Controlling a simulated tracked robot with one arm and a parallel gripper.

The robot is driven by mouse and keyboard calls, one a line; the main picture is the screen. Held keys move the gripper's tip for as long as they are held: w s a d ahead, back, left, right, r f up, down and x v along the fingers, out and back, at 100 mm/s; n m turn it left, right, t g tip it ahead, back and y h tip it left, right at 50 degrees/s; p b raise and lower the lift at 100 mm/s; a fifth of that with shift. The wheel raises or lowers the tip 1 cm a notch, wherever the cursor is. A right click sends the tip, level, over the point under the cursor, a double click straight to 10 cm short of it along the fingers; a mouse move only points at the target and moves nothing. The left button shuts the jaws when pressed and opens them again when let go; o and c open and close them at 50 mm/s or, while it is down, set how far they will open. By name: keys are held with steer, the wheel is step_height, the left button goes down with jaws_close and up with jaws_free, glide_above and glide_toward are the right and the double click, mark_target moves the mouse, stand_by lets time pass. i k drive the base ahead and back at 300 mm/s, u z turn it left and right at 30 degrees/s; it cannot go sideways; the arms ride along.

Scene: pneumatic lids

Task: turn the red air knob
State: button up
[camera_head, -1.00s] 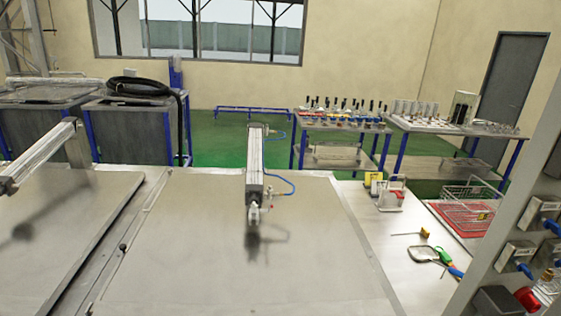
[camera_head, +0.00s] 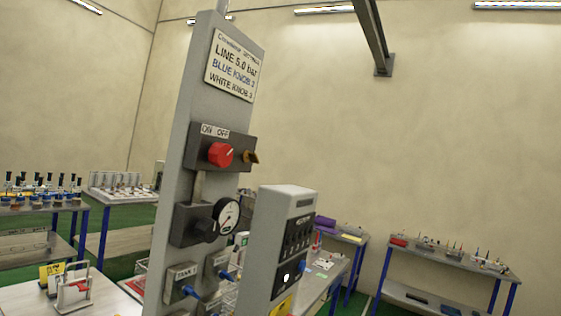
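The red air knob (camera_head: 221,154) sits on a dark switch block (camera_head: 205,148) on the upright grey panel (camera_head: 172,190), left of the picture's middle. A label above it reads ON and OFF. A small brass-coloured fitting (camera_head: 250,157) sticks out at the block's right end. Below are a black knob (camera_head: 205,229) and a round pressure gauge (camera_head: 227,216). My gripper is not in view.
A sign (camera_head: 231,68) tops the panel. Blue-handled valves (camera_head: 190,291) sit low on it. A grey control box (camera_head: 279,245) stands close on its right. Tables with tools (camera_head: 440,256) stand at the back right; other tables (camera_head: 45,205) are at left.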

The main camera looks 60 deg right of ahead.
mark_target(219, 154)
steer(key=z, duration=1.05)
steer(key=k, duration=1.3)
steer(key=z, duration=0.3)
steer(key=i, duration=0.55)
steer(key=z, duration=0.5)
steer(key=i, duration=1.3)
steer(key=u, duration=0.8)
